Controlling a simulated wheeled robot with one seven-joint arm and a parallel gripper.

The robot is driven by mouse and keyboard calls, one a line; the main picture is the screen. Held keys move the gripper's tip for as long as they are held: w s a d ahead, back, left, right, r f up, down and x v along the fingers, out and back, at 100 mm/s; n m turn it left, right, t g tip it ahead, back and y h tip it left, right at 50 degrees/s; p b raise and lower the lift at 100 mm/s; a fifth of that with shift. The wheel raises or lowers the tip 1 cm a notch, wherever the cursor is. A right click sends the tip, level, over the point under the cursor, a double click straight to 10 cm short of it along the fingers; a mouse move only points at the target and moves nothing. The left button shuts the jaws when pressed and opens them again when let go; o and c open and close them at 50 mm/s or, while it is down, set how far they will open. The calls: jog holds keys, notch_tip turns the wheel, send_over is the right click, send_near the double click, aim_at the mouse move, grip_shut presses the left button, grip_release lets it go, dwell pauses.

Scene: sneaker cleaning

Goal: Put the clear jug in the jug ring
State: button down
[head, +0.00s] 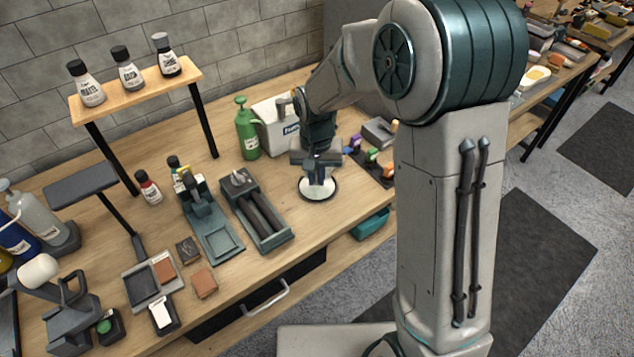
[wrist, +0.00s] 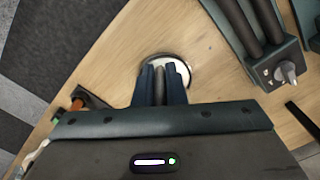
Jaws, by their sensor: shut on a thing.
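My gripper (head: 317,178) points down over the right part of the workbench. In the wrist view its two dark fingers (wrist: 160,75) are closed on a narrow grey piece, which looks like the handle of the clear jug (wrist: 159,80). The jug's body is see-through or hidden, and I cannot make out its outline. Right below the fingers is a round white disc with a dark rim, which looks like the jug ring (head: 329,192); it also shows in the wrist view (wrist: 184,66). I cannot tell whether the jug rests in the ring or hangs just above it.
A green spray bottle (head: 247,132) and a white box (head: 272,126) stand behind my gripper. A grey tray with dark rollers (head: 285,238) lies to the left. A dark holder with coloured items (head: 372,158) is to the right. Bare wood lies in front of the ring.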

jog(key=shift+f+p, duration=0.5)
jog(key=shift+f, duration=2.7)
jog(key=shift+f, duration=0.25)
jog(key=c, duration=1.5)
grip_release()
jog(key=shift+r, duration=0.1)
